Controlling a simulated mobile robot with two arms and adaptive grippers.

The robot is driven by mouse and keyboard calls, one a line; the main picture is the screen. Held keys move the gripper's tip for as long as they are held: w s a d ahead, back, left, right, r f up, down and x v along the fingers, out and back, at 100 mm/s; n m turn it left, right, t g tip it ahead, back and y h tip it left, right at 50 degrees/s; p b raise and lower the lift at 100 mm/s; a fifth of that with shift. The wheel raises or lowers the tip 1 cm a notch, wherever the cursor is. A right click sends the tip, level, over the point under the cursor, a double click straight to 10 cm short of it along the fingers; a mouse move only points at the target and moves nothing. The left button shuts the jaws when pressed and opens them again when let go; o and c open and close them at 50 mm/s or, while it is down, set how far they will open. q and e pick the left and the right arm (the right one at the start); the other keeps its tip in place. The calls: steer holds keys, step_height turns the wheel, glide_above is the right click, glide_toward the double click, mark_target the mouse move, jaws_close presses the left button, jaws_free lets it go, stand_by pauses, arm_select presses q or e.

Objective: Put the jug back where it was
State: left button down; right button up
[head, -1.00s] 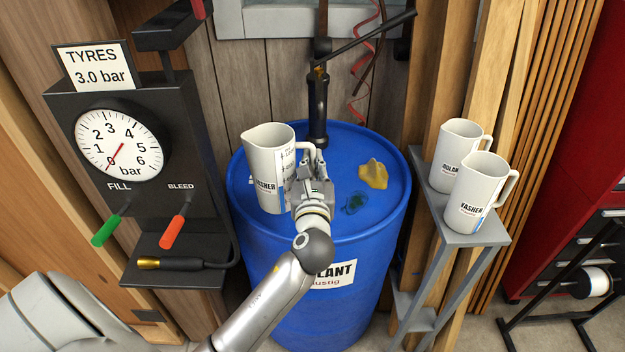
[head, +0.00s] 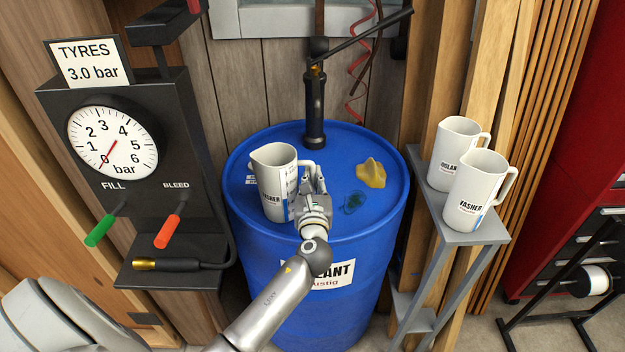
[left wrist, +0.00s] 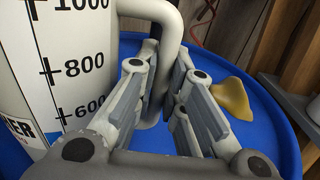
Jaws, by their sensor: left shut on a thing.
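My left gripper (head: 315,184) is shut on the handle of a cream jug (head: 272,185) with a "WASHER" label. The jug is upright over the left part of the blue drum's lid (head: 335,222); I cannot tell whether its base touches the lid. In the left wrist view the jug's wall (left wrist: 75,60) with its scale fills the left, and the handle (left wrist: 165,25) comes down between the fingers (left wrist: 160,85). My right gripper is not in view.
A yellow cloth-like lump (head: 371,173) and a dark wet patch (head: 354,202) lie on the lid's right part. A black pump (head: 314,110) stands at the lid's back. Two more jugs (head: 457,155) (head: 478,190) stand on a grey stand (head: 474,236). A tyre gauge unit (head: 115,150) stands left.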

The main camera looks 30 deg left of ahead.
arm_select(q)
steer(key=shift+r, duration=0.15)
steer(key=c, duration=1.5)
jaws_free()
steer(key=shift+f, duration=0.2)
steer(key=shift+s+d, duration=0.15)
steer(key=shift+s, duration=0.05)
steer(key=b+v, duration=0.1)
steer(key=v, duration=0.9)
steer(key=shift+s+d, duration=0.2)
steer(key=shift+s+d+r+b, duration=0.1)
steer(key=shift+s+d+b, duration=0.2)
steer(key=shift+s, duration=0.2)
